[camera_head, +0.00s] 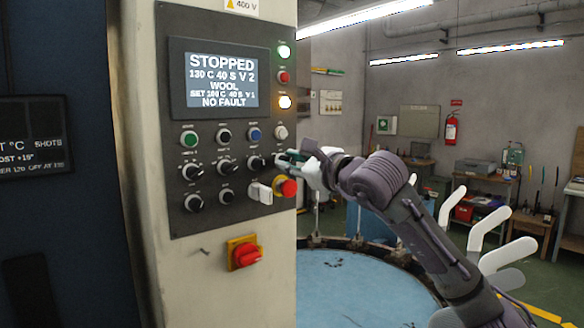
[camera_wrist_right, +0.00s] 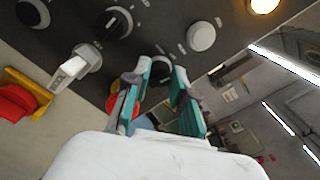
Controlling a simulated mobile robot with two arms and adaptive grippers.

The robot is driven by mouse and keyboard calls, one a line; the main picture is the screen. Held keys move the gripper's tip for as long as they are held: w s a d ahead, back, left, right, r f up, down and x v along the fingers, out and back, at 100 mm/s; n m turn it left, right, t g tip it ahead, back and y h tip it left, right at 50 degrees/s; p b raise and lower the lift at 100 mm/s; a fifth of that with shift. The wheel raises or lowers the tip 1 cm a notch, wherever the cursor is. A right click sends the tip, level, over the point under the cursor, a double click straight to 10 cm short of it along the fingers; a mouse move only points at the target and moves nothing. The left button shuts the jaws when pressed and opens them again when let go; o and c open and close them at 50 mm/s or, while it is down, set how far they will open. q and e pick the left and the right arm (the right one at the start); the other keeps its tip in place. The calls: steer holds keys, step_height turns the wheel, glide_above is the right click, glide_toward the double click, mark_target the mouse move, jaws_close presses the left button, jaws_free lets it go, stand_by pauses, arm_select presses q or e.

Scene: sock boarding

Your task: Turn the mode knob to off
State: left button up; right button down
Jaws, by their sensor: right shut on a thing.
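The control panel (camera_head: 228,110) shows "STOPPED", "WOOL" and "NO FAULT" on its screen (camera_head: 213,80). Several black selector knobs with white marks sit in rows below it; their labels are too small to read, so I cannot tell which one is marked mode. My right gripper (camera_head: 284,160) is at the right end of the middle knob row. In the wrist view its teal fingers (camera_wrist_right: 162,88) are shut on a black knob (camera_wrist_right: 160,67), which they partly hide. Its pointer position cannot be made out. My left gripper is not in view.
A red emergency stop (camera_head: 288,187) and a white-handled switch (camera_head: 259,192) sit just below the gripper. A white button (camera_head: 281,132) is just above, and another knob (camera_head: 256,162) is to the left. A red rotary switch (camera_head: 245,254) is lower down. Right of the panel is open room.

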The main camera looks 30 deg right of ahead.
steer(key=shift+n, duration=1)
steer(key=c, duration=1)
jaws_free()
steer(key=shift+o, duration=0.2)
steer(key=s, duration=1.2)
steer(key=shift+d, duration=0.45)
